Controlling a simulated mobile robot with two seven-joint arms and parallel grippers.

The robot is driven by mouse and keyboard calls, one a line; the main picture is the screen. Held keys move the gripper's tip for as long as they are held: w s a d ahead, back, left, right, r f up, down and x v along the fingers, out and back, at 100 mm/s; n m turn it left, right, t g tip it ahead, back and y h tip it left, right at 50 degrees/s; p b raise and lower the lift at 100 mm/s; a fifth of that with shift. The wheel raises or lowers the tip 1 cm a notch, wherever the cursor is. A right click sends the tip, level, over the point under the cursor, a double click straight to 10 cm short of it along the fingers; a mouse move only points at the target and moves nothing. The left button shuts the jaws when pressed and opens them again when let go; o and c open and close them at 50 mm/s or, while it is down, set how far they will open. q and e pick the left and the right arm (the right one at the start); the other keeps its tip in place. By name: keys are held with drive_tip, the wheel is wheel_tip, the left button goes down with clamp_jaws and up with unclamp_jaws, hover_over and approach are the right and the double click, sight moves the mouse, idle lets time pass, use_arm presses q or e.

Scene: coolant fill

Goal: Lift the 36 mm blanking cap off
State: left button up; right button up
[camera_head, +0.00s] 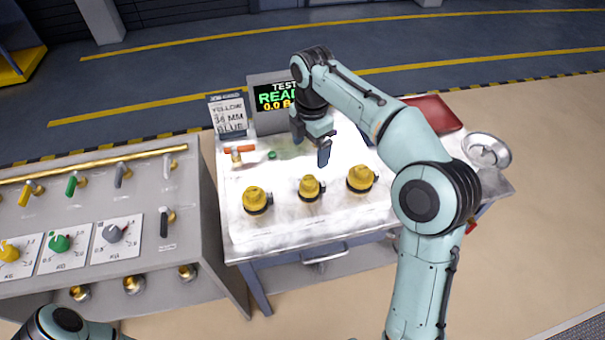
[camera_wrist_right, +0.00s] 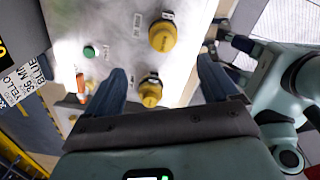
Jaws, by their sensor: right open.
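Three yellow caps stand in a row on the pale bench top (camera_head: 240,225): a left one (camera_head: 257,200), a smaller-looking middle one (camera_head: 310,188) and a right one (camera_head: 360,179). No readable mark tells which is 36 mm. My right gripper (camera_head: 311,148) is open and empty above the bench, behind the middle cap in the head view. In the right wrist view, its fingers (camera_wrist_right: 162,85) point towards the bench. One yellow cap (camera_wrist_right: 150,93) shows between them, apart from both; another (camera_wrist_right: 162,37) lies beyond. My left gripper is not in view.
A sign reading yellow, 36 mm, blue (camera_head: 230,117) and a test display (camera_head: 273,97) stand at the back. An orange-handled valve (camera_head: 239,150) and green button (camera_head: 272,155) are nearby. A valve panel (camera_head: 120,195) flanks the left; a red tray (camera_head: 433,113) and round dish (camera_head: 487,150) lie right.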

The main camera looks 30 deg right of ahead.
drive_tip(key=b, duration=0.1)
hover_over(309, 179)
drive_tip(key=f, duration=0.6)
drive_tip(key=shift+s+d+f, duration=0.15)
drive_tip(key=shift+s+f, duration=0.05)
drive_tip(key=shift+f, duration=0.05)
drive_tip(key=shift+w+f, duration=0.15)
drive_tip(key=shift+f, duration=0.3)
wheel_tip(309, 179, down, 5)
drive_tip(key=shift+r+b, duration=0.1)
drive_tip(key=shift+b, duration=0.55)
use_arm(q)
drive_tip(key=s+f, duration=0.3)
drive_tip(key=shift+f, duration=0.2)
use_arm(e)
drive_tip(key=c, duration=1.1)
